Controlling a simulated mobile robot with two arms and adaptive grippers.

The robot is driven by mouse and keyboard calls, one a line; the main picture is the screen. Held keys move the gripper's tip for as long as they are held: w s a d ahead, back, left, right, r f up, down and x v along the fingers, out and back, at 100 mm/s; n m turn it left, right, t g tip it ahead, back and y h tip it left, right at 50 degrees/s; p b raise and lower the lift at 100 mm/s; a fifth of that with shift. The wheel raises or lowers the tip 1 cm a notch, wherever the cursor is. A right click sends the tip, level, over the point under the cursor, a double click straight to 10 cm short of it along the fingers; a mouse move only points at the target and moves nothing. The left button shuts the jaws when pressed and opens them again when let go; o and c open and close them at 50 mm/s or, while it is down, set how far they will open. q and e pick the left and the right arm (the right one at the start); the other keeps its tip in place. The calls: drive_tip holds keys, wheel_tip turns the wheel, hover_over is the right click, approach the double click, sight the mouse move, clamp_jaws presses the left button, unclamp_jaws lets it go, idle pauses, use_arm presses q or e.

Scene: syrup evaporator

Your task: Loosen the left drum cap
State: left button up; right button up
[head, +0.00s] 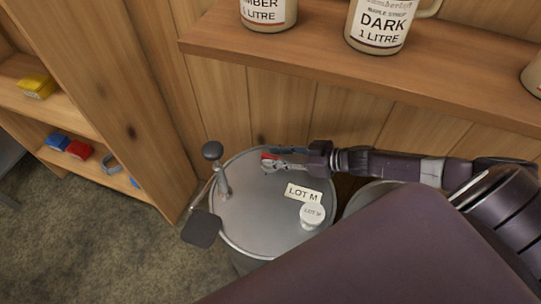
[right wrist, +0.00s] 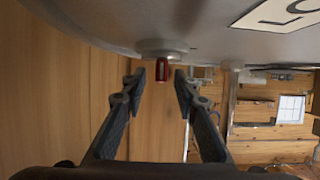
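The left drum (head: 260,225) is a grey steel drum with a "LOT M" label on its lid. A small red piece (head: 268,157) shows near the lid's far edge, beside my right gripper (head: 284,160). In the right wrist view a red piece (right wrist: 162,70) stands on a round grey base (right wrist: 162,46) on the lid. The fingers of my right gripper (right wrist: 161,88) are apart, one on each side of the red piece, with gaps visible. My left gripper is not in view.
A post with a dark knob (head: 213,151) rises at the lid's left, near a dark flat plate (head: 201,229). A second drum (head: 362,195) is partly hidden under my right arm. A wooden shelf (head: 330,62) with jugs hangs above. Side shelves (head: 75,115) stand left.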

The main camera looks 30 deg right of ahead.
drive_tip(key=shift+v, duration=2.75)
